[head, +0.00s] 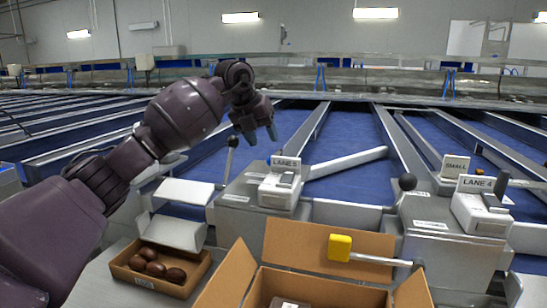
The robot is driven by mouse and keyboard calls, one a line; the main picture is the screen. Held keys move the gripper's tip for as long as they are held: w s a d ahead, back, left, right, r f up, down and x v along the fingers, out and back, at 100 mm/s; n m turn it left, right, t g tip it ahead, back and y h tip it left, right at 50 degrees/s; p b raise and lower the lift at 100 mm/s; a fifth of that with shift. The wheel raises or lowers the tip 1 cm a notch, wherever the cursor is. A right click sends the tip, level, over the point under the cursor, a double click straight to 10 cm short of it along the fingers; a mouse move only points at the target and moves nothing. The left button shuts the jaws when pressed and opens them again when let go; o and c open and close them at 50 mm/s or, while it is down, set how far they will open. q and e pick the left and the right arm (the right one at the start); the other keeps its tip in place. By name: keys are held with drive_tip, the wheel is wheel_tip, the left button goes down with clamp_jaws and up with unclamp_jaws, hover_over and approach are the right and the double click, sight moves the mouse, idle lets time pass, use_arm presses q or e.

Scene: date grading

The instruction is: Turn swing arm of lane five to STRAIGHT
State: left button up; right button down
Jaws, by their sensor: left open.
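The lane five unit is a grey box with a "LANE 5" sign (286,162) and a white device (280,190) on top. A lever with a black knob (233,141) stands nearly upright at its left. A light grey bar (347,163) runs from the unit to the right, slanting across the blue lane; I cannot tell for certain whether this bar or the lever is the swing arm. My left gripper (261,137) is open and empty, fingers pointing down, above and behind the unit, to the right of the black knob. It appears apart from the knob. My right gripper is not in view.
A "LANE 4" unit (477,184) with a black-knobbed lever (407,182) stands at the right. In front are an open carton (290,244), a yellow-ended rod (340,248) and a small open box (196,284) holding several dates. Blue lanes with metal dividers fill the back.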

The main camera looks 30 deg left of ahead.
use_arm(q)
drive_tip(key=b+x, duration=0.1)
drive_tip(key=x, duration=0.5)
drive_tip(key=shift+w+f, duration=0.1)
drive_tip(key=shift+f, duration=0.05)
drive_tip(key=shift+c, duration=0.5)
clamp_jaws()
